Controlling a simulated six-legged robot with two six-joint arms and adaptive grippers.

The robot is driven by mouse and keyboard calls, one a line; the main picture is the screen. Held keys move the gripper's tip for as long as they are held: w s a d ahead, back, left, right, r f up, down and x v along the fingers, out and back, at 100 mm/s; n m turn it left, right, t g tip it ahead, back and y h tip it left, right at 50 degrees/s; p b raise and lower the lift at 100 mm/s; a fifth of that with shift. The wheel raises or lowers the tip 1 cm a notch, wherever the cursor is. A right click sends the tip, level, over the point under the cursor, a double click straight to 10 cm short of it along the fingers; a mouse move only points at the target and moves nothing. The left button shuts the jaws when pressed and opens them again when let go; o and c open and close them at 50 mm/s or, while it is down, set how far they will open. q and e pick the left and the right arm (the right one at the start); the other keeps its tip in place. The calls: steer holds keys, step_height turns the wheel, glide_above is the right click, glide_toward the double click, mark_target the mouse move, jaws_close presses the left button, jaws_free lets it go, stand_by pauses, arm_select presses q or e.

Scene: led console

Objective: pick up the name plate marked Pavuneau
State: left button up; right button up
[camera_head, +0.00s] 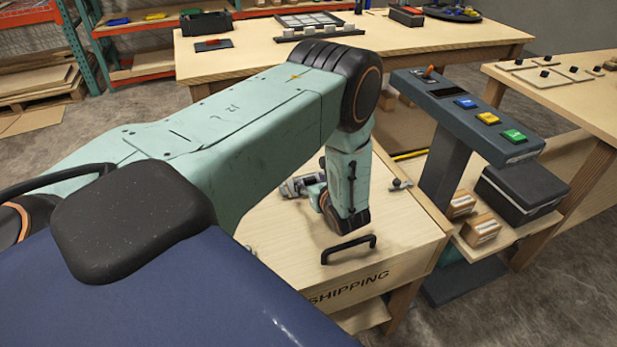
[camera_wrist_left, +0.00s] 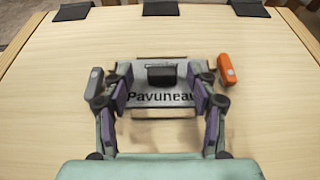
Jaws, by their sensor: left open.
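The name plate marked Pavuneau (camera_wrist_left: 150,97) lies on the light wooden table in the left wrist view. It is a flat grey plate with dark lettering and a black block-shaped knob (camera_wrist_left: 161,75) in its middle. My left gripper (camera_wrist_left: 160,78) is open, with one finger on each side of the plate and knob. I cannot tell the height of the fingers above the plate. In the head view my left gripper (camera_head: 303,186) is low over the shipping table, partly behind my arm, and the plate is hidden.
The shipping table (camera_head: 405,232) has a black handle (camera_head: 348,248) near its front and a small grey fitting (camera_head: 400,184) at its right. A console (camera_head: 465,113) with coloured buttons stands right of it. Several black pieces (camera_wrist_left: 160,7) line the table's far edge in the wrist view.

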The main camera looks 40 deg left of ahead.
arm_select(q)
steer(key=shift+d+r, duration=0.2)
steer(key=shift+d, duration=0.1)
steer(key=shift+c, duration=0.5)
steer(key=shift+a+f, duration=0.25)
steer(key=shift+a, duration=0.05)
steer(key=c, duration=0.4)
steer(key=shift+d+r, duration=0.15)
steer(key=shift+d, duration=0.05)
steer(key=c, duration=0.5)
steer(key=shift+w+a, duration=0.1)
jaws_close()
